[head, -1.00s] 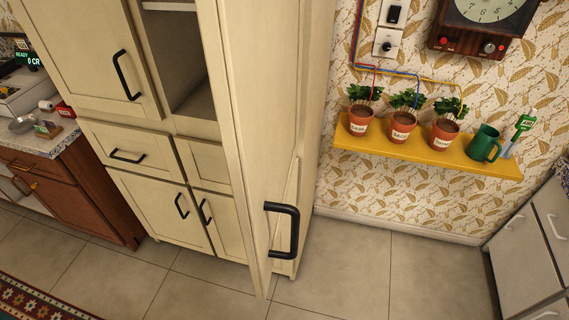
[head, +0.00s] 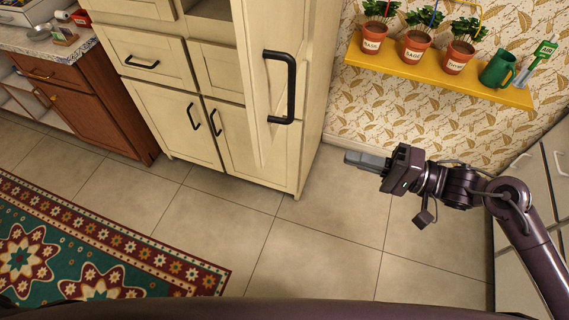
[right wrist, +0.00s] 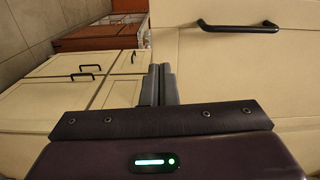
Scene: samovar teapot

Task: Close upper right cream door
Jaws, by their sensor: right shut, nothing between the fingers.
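The upper right cream door (head: 262,25) stands swung open toward me in the head view, with a black bar handle (head: 291,88) on it. The open compartment (head: 208,10) shows to its left. My right gripper (head: 348,158) is shut and empty, to the right of and lower in the picture than the handle, apart from the door. In the right wrist view, the shut fingers (right wrist: 160,84) point toward the cream cabinet, with the door (right wrist: 225,60) to the right and its handle (right wrist: 238,27) at the upper right. My left gripper is not in view.
A yellow shelf (head: 440,76) with potted herbs and a green mug (head: 497,67) is on the wall at the right. White drawers (head: 545,185) stand at the right edge. Lower cream doors (head: 165,118) are shut. The tiled floor is clear beside a patterned rug (head: 110,250).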

